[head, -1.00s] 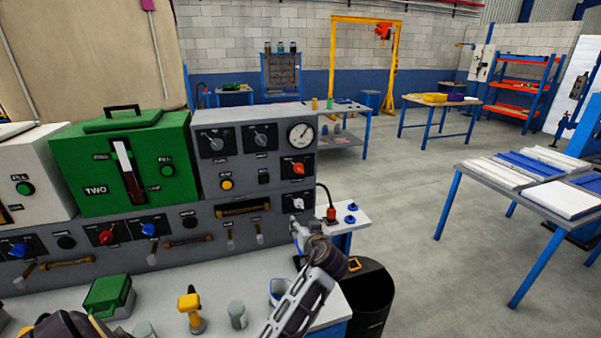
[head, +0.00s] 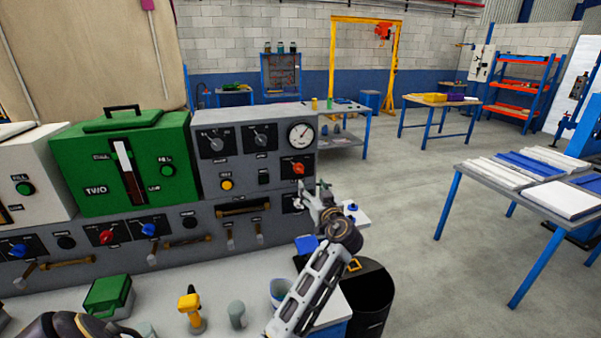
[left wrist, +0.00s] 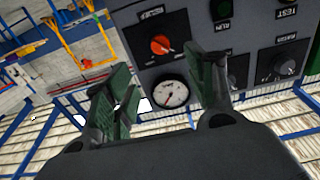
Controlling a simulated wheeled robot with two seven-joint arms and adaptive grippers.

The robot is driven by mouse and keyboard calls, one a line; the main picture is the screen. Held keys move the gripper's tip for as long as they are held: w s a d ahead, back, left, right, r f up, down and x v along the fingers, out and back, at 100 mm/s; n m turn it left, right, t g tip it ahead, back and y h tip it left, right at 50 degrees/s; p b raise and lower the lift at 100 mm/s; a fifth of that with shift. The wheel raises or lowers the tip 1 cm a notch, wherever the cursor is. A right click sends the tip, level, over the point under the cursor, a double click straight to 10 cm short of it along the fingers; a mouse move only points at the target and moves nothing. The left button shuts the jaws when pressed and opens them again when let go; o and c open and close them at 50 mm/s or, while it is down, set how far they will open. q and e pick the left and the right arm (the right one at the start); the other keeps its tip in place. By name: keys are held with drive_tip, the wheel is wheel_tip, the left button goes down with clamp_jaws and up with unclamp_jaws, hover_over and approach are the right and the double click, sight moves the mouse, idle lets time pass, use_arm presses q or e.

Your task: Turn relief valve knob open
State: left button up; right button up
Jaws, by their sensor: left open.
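The relief valve knob (head: 299,169) is a small orange-red knob on a dark plate at the right end of the grey panel, below the round gauge (head: 301,134). In the left wrist view the knob (left wrist: 160,45) shows under a label that seems to read RELIEF, with the gauge (left wrist: 171,92) nearer the gripper. My left gripper (head: 311,189) is just below and right of the knob in the head view. Its green-padded fingers (left wrist: 168,80) are spread apart and empty; the knob appears in the gap between them, apart from both. My right gripper is not in view.
A green unit (head: 130,170) stands to the left. The bench (head: 215,290) holds a yellow tool (head: 190,310) and cups. A black bin (head: 370,300) stands at the right.

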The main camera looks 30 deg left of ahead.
sight(300, 171)
use_arm(q)
drive_tip(key=p+x, duration=0.3)
drive_tip(key=x, duration=0.8)
drive_tip(key=shift+x, duration=1.3)
drive_tip(key=c, duration=1.1)
drive_tip(key=shift+o, duration=0.2)
